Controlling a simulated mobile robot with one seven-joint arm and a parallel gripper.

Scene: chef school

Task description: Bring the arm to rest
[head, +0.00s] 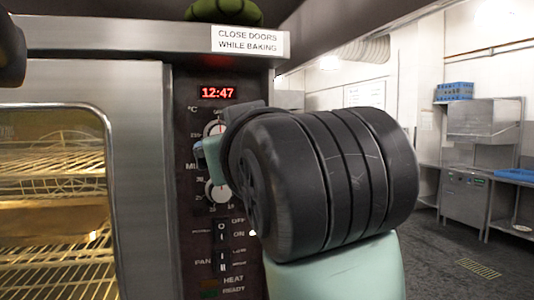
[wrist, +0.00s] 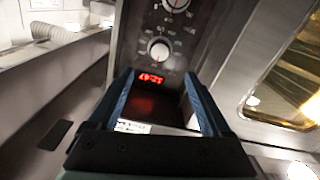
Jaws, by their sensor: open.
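My gripper (wrist: 157,76) is open, with two blue fingers apart and nothing held between them. In the wrist view it points at the oven's control panel (wrist: 165,40), which appears upside down. The red display (wrist: 151,78) shows between the fingers; I cannot tell whether they touch the panel. In the head view my bent arm (head: 335,180) fills the middle, in front of the panel. The gripper itself is mostly hidden there behind the arm.
The oven's glass door (head: 55,195) with wire racks inside is at the left. A white sign (head: 250,41) and a green object (head: 224,11) are above the panel. Open floor (head: 450,262) lies at the right, with a steel counter unit (head: 465,195) farther back.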

